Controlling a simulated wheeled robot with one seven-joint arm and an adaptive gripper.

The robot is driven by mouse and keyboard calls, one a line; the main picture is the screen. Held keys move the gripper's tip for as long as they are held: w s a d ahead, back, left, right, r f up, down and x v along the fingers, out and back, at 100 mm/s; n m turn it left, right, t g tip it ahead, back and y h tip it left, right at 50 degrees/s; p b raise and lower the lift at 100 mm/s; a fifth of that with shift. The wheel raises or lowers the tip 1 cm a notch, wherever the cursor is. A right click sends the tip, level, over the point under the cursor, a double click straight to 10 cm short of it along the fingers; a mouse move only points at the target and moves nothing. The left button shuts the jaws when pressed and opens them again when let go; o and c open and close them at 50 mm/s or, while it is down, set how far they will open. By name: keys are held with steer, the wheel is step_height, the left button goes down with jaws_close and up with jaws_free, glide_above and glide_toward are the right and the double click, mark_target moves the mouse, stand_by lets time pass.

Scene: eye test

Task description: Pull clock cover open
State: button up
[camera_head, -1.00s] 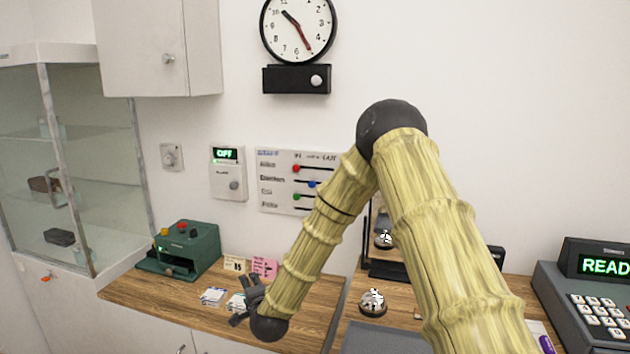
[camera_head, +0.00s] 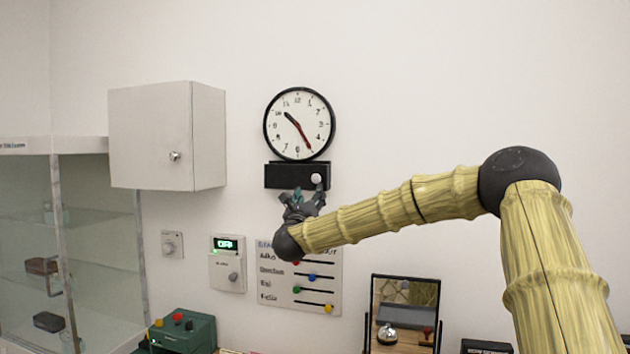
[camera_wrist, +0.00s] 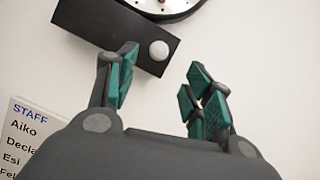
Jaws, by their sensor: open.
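A round wall clock (camera_head: 299,123) with a black rim and a white face hangs on the wall. Directly under it is a black box or cover (camera_head: 285,176) with a round white knob (camera_head: 316,178) at its right end. In the wrist view the black cover (camera_wrist: 100,30) is tilted, and its knob (camera_wrist: 159,50) lies above the space between my fingers. My gripper (camera_head: 303,194) is open and empty just below the cover, near the knob. Its teal-padded fingers (camera_wrist: 158,92) point up toward the cover. I cannot tell whether they touch it.
A staff board (camera_head: 305,278) with coloured sliders is on the wall below my gripper. A white wall cabinet (camera_head: 150,140) hangs to the left. A panel reading OFF (camera_head: 228,264) is lower left. The wall right of the clock is bare.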

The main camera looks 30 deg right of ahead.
mark_target(316, 180)
steer(key=p+x, duration=0.4)
steer(key=x, duration=0.3)
steer(key=shift+w+d+r, duration=0.2)
steer(key=shift+w, duration=0.05)
steer(key=shift+p+x, duration=0.4)
steer(key=shift+x, duration=0.4)
steer(key=shift+f, duration=0.15)
steer(key=shift+c, duration=0.3)
jaws_close()
